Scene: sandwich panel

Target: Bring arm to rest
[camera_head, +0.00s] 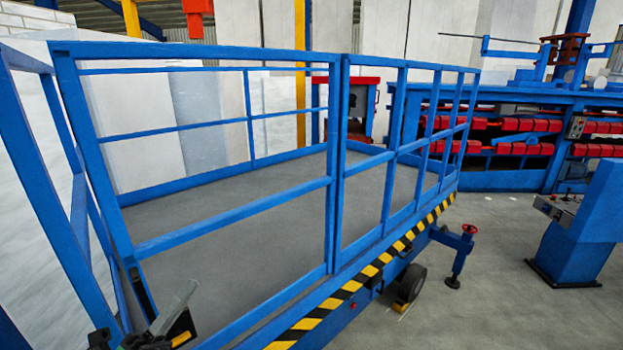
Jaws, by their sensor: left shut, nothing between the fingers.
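My left gripper (188,288) is at the bottom left of the head view. Its grey fingers point up and to the right, closed together with nothing between them. Black and yellow parts of my left arm show just below, cut off by the lower edge. The gripper appears in front of the grey floor of a blue railed platform (225,222) and touches no object that I can make out. My right gripper is not in view.
Blue railings (225,215) surround the platform, with a black-and-yellow striped edge (350,287) and a wheel (412,283) below. A blue pedestal (580,240) stands at right. A blue machine with red blocks (520,148) is behind. Grey floor (490,290) is clear at lower right.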

